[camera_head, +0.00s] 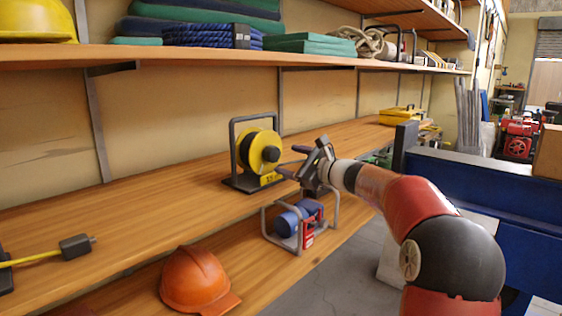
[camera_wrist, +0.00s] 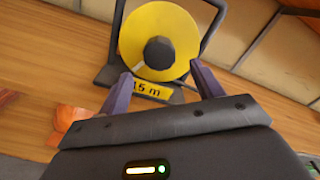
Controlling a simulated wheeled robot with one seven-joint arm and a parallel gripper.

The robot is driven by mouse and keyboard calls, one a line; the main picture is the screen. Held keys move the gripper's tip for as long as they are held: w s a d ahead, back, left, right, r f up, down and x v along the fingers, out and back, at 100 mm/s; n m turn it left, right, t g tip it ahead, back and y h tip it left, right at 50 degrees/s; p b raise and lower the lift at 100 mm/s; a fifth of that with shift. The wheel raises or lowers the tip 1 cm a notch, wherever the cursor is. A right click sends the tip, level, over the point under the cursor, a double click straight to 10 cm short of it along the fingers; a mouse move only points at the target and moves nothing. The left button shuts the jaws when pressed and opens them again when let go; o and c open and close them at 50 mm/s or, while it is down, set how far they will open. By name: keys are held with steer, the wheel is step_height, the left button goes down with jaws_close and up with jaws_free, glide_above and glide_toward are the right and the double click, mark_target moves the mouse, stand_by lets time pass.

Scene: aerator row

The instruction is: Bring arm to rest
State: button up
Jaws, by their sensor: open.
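My gripper (camera_head: 287,161) is at the end of my red and black arm, held at the front of the wooden shelf in the head view. It points toward a yellow cable reel (camera_head: 259,151) in a dark frame. In the wrist view, my gripper's two purple fingers (camera_wrist: 161,86) are spread apart with nothing held between them. The yellow reel (camera_wrist: 181,30), with its black hub and a "15 m" label, stands just beyond the fingertips. I cannot tell the exact gap between fingers and reel.
An orange hard hat (camera_head: 196,279) and a blue machine in a grey frame (camera_head: 297,222) sit on the lower shelf. A black plug on a yellow cable (camera_head: 77,246) lies at the left. A blue bench (camera_head: 480,190) stands right of my arm. An upper shelf (camera_head: 200,56) runs overhead.

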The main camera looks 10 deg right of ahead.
steer(key=shift+v, duration=1.05)
